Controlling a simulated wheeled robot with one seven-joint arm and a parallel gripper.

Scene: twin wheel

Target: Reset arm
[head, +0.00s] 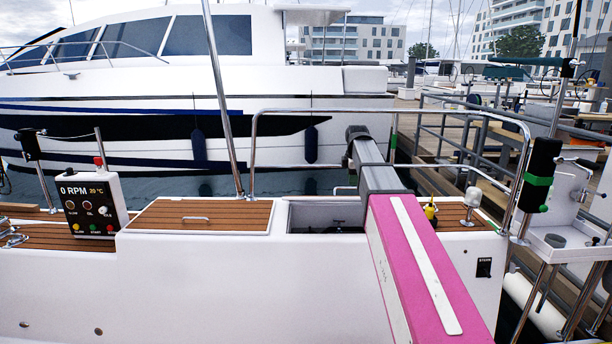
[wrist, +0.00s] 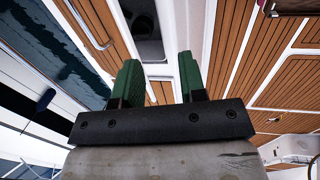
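My arm (head: 415,250), with a pink link and a grey forearm (head: 378,178), reaches from the bottom right of the head view out over the boat's white deck. Its far end is a dark grey joint; my gripper itself cannot be made out in that view. In the wrist view my gripper (wrist: 160,80) shows two green fingers standing apart. Nothing is between them. Beyond them are teak planks and an open recess (wrist: 147,35) in the white deck, apart from the fingers.
A control box (head: 92,205) reading 0 RPM stands at left. A closed teak hatch (head: 200,216) lies beside an open compartment (head: 318,216). A steel rail (head: 390,112), a thin pole (head: 222,100) and a yellow item (head: 430,211) are near my arm. A large white yacht (head: 150,90) lies behind.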

